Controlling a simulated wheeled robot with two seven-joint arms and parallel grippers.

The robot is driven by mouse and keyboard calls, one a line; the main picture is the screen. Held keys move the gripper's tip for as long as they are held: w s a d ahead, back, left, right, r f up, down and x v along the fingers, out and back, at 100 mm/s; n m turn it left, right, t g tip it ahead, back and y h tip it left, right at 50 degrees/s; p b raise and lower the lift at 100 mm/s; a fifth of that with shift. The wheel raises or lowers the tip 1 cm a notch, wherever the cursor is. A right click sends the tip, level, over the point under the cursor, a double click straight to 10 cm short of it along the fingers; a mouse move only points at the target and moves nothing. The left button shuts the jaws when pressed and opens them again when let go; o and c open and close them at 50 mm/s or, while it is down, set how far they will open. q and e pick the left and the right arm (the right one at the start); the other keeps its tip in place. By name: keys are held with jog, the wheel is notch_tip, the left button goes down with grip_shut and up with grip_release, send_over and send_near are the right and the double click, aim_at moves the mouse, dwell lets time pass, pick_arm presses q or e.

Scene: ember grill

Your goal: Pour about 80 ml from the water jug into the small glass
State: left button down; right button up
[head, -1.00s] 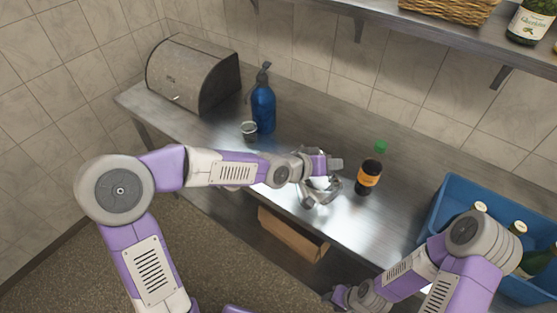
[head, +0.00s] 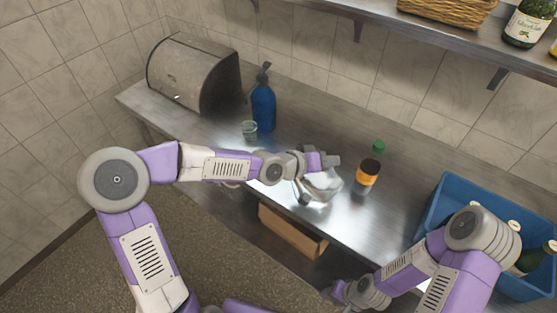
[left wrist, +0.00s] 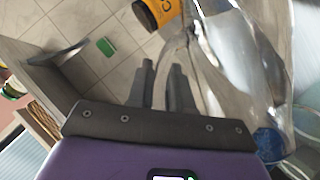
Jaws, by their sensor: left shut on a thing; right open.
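My left gripper (head: 324,165) is shut on the clear water jug (head: 323,187), which it holds over the counter near its front edge. In the left wrist view the jug (left wrist: 245,60) fills the right side, beside the fingers (left wrist: 163,88). I cannot tell its water level or exact tilt. The small glass (head: 249,130) stands on the counter to the left, in front of a blue siphon bottle (head: 263,107), apart from the jug. My right gripper (head: 336,295) is open, low in the head view, below the counter's front edge and partly hidden.
A blue crate (head: 432,212) with several bottles is at the right. A metal bread box (head: 190,75) is at the back left. A shelf (head: 450,45) runs above.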

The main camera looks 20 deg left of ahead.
aim_at(332, 170)
pick_arm(q)
jog(key=shift+w+a+r+n+h+p, duration=0.15)
jog(key=shift+a+r+n+h+p, duration=0.15)
jog(key=shift+r+p, duration=0.35)
jog(key=shift+w+a+r+n+h+p, duration=0.1)
jog(key=shift+a+r+n+h+p, duration=0.2)
jog(key=shift+p, duration=0.5)
dwell(1.9)
jog(key=shift+d, duration=0.1)
jog(key=d+f+b, duration=0.1)
jog(key=b, duration=0.1)
jog(key=f+m+b, duration=0.1)
jog(key=b, duration=0.1)
jog(key=shift+s+d+f+y, duration=0.2)
jog(key=shift+s+d+y, duration=0.1)
jog(key=shift+d+y, duration=0.1)
jog(key=shift+s+d+f+b, duration=0.1)
jog(key=shift+d+f+b, duration=0.15)
jog(key=shift+b, duration=0.4)
jog(key=shift+d+f+m+y+b, duration=0.1)
jog(key=shift+f+m+y+b, duration=0.05)
jog(key=shift+m+y+b, duration=0.3)
jog(key=shift+s+d+f+y+b, duration=0.15)
jog(key=shift+d+f+y+b, duration=0.15)
jog(key=shift+b, duration=0.6)
jog(key=shift+d+m+y, duration=0.1)
jog(key=shift+m+y, duration=0.15)
